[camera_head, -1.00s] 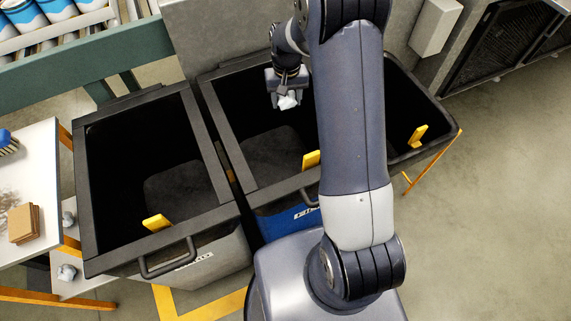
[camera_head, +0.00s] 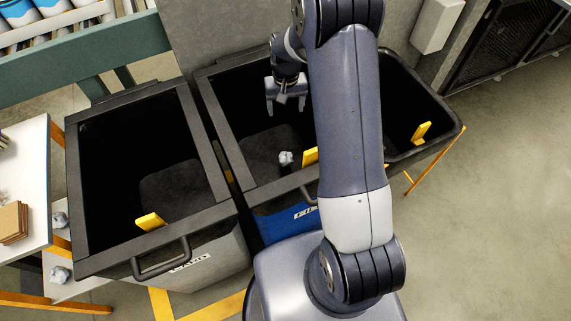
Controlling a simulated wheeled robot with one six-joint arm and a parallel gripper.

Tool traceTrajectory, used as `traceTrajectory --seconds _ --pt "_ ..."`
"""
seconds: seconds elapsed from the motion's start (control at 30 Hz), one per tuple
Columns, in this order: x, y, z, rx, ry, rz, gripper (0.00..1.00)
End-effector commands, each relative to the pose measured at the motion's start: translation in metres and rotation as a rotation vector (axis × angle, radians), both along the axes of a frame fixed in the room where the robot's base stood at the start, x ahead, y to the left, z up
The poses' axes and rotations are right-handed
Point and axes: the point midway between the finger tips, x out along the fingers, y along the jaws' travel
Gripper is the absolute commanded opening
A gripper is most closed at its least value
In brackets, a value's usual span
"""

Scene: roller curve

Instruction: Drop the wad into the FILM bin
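The pale grey crumpled wad (camera_head: 286,157) is inside the middle bin, below my gripper and apart from it. I cannot tell whether it is still falling or lies on the bin floor. This FILM bin (camera_head: 217,130) is dark inside, with a blue front whose label shows only its first letters, as my arm covers the rest. My gripper (camera_head: 285,103) is open over the bin's opening, its fingers spread and pointing down.
A grey-fronted bin (camera_head: 85,190) with a handle stands left, its label hard to read. A third dark bin (camera_head: 440,110) is partly behind my arm at right. More wads (camera_head: 60,274) lie on a low shelf at left. A white table (camera_head: 25,190) holds brown cardboard (camera_head: 12,222).

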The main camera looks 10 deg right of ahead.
Motion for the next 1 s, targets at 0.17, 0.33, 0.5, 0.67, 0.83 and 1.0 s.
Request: traceTrajectory --seconds 0.17,0.33,0.5,0.67,0.83,1.0 --pt "0.0 0.0 0.0 0.0 0.0 0.0 0.77" --pt "0.0 0.0 0.004 0.0 -0.002 0.0 0.77" --pt "0.001 0.0 0.027 0.0 -0.006 0.0 0.77" --pt "0.001 0.0 0.061 0.0 -0.005 0.0 0.77" --pt "0.001 0.0 0.091 0.0 -0.004 0.0 0.77" --pt "0.0 0.0 0.106 0.0 -0.002 0.0 0.77"
